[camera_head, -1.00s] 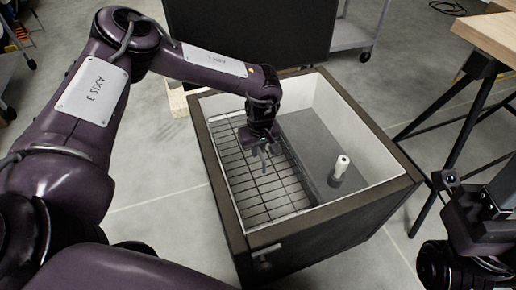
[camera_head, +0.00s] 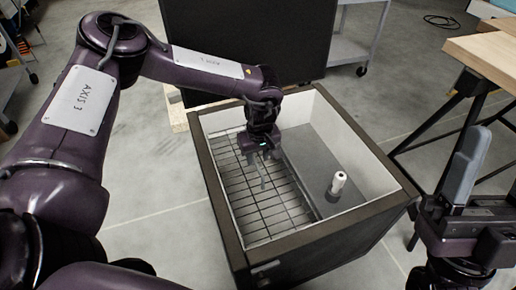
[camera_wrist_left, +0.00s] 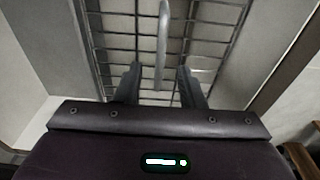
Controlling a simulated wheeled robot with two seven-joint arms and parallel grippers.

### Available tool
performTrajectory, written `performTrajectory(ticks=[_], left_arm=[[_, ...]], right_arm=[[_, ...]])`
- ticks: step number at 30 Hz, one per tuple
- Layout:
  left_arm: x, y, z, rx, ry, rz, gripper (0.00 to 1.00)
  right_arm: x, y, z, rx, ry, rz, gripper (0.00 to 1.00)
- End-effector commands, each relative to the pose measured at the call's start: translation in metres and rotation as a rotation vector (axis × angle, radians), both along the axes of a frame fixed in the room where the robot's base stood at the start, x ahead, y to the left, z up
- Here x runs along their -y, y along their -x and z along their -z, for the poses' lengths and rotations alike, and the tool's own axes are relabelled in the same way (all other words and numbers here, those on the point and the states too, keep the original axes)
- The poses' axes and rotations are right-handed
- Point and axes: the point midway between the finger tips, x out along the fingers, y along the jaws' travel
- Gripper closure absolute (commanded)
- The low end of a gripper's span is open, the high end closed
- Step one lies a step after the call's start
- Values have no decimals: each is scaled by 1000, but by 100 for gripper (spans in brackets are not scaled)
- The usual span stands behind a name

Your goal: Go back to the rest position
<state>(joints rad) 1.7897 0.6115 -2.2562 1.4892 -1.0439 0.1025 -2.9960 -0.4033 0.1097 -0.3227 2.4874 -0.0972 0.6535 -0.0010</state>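My left gripper (camera_head: 264,168) hangs down inside an open dark box with pale inner walls (camera_head: 222,218), over the wire rack (camera_head: 270,205) on its left side. In the left wrist view its two fingers (camera_wrist_left: 160,84) are apart, with a grey curved bar (camera_wrist_left: 162,45) showing between them. I cannot tell whether they touch the bar. My right gripper (camera_head: 468,165) is raised at the right edge, beside the box, with grey fingers pointing up. They overlap in this view, so their opening is unclear.
A wooden-topped table (camera_head: 488,52) with dark legs stands at the right. A dark panel (camera_head: 245,40) and a grey cart (camera_head: 350,50) are behind the box.

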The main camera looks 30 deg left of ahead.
Motion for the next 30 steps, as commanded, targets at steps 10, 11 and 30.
performTrajectory(ticks=[10,11,30], left_arm=[[2,2,-20,-1,1,-1,64],[2,2,-21,-1,1,-1,64],[2,2,-67,0,0,-1,64]], right_arm=[[-16,-36,32,-236,95,1,43],[-16,-37,33,-243,98,2,43],[-33,-102,170,-1011,406,28,43]])
